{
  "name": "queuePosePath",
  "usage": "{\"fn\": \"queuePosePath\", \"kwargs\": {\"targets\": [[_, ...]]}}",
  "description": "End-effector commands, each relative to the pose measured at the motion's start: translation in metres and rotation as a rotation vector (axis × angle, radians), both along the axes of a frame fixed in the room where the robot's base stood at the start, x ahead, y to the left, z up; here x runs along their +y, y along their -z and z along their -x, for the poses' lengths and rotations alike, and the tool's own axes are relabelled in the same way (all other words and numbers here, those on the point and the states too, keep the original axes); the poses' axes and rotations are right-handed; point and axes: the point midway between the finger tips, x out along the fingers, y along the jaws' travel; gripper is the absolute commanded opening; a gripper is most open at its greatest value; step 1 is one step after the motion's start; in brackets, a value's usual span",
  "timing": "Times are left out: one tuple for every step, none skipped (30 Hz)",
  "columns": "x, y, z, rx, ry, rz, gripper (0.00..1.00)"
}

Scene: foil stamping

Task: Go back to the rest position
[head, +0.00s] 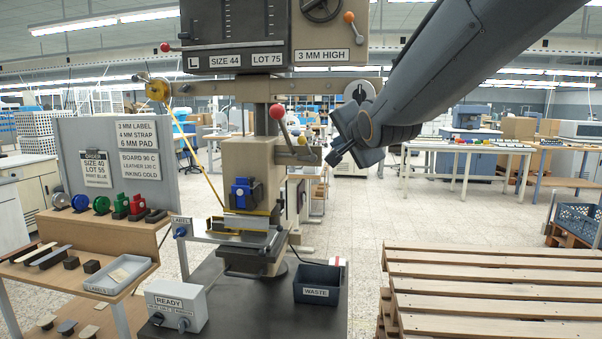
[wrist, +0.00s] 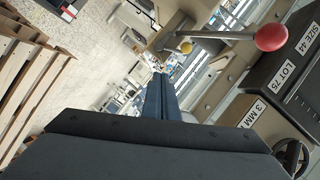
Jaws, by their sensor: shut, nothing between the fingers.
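My gripper (head: 340,154) is in the air just right of the foil stamping press (head: 268,180), near the red-knobbed lever (head: 279,112). Its fingers are shut with nothing between them, and they show as a dark narrow pair in the wrist view (wrist: 160,97). The red knob (wrist: 272,37) of a lever is close by at the upper right of the wrist view. A blue block (head: 241,192) sits in the press above its bed. My arm comes down from the upper right in the head view.
A waste bin (head: 317,293) and a READY control box (head: 176,306) stand on the press base. A wooden bench (head: 100,238) with coloured spools and a grey tray (head: 118,274) is at left. Pallets (head: 490,285) are stacked at right. Open floor lies behind them.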

Motion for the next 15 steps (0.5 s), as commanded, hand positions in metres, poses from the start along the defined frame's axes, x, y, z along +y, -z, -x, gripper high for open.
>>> {"fn": "queuePosePath", "kwargs": {"targets": [[-0.006,0.031,0.007,0.066,-0.004,0.063,0.0],[-0.009,0.05,0.013,0.109,-0.011,0.109,0.0],[-0.014,0.076,0.022,0.168,-0.025,0.169,0.0],[-0.017,0.096,0.03,0.214,-0.04,0.216,0.0],[-0.02,0.115,0.039,0.262,-0.055,0.26,0.0],[-0.024,0.139,0.052,0.323,-0.082,0.316,0.0],[-0.027,0.157,0.062,0.369,-0.106,0.356,0.0],[-0.03,0.175,0.073,0.415,-0.13,0.398,0.0],[-0.034,0.197,0.089,0.478,-0.164,0.453,0.0],[-0.037,0.214,0.102,0.524,-0.197,0.492,0.0],[-0.039,0.23,0.115,0.57,-0.232,0.53,0.0],[-0.041,0.25,0.134,0.63,-0.285,0.576,0.0],[-0.043,0.264,0.149,0.674,-0.326,0.608,0.0],[-0.044,0.277,0.164,0.716,-0.369,0.637,0.0],[-0.046,0.294,0.184,0.769,-0.427,0.67,0.0]]}}
